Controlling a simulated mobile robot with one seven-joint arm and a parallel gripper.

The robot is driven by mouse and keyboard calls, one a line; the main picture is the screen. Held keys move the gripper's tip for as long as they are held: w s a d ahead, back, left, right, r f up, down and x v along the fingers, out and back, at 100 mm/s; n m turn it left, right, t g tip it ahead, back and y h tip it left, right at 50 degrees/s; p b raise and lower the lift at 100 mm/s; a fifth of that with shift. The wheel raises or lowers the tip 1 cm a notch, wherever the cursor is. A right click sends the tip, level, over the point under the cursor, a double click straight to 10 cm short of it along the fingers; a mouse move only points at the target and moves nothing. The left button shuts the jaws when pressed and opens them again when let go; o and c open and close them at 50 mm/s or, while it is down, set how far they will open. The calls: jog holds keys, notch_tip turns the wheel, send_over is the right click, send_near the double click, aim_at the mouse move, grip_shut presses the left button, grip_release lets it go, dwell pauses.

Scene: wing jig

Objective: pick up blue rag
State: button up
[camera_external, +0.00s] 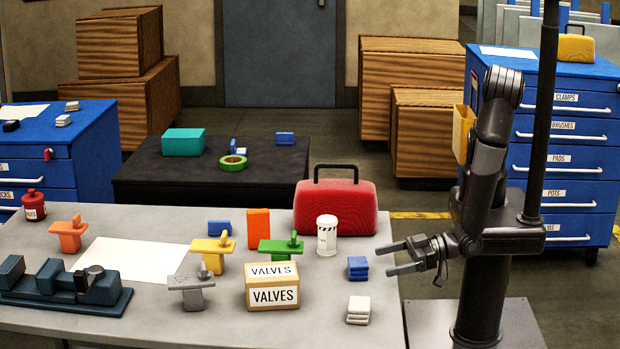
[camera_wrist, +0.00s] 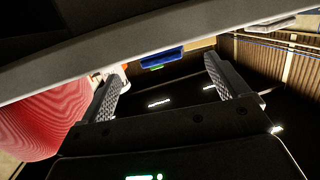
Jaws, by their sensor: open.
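A folded blue rag (camera_external: 358,268) lies on the right part of the grey table, in front of the red toolbox and behind a folded white cloth (camera_external: 358,310). My gripper (camera_external: 383,260) is open and empty, just to the right of the blue rag in the outside view, with its fingers pointing left towards it. Contact is not visible. In the wrist view both fingers (camera_wrist: 163,70) are spread apart with nothing between them; I cannot tell whether a blue shape (camera_wrist: 160,58) beyond them is the rag.
The red toolbox (camera_external: 336,211) and a white canister (camera_external: 327,236) stand behind the rag. A valves box (camera_external: 272,287) and several coloured valves are to the left. Another blue block-like item (camera_external: 219,228) lies farther left. The table's right edge is near my arm.

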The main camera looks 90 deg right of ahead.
aim_at(348, 269)
jog(key=x, duration=1)
jog(key=shift+w+a+r, duration=0.1)
jog(key=shift+w+a, duration=0.1)
jog(key=shift+w, duration=0.05)
jog(key=c, duration=1.1)
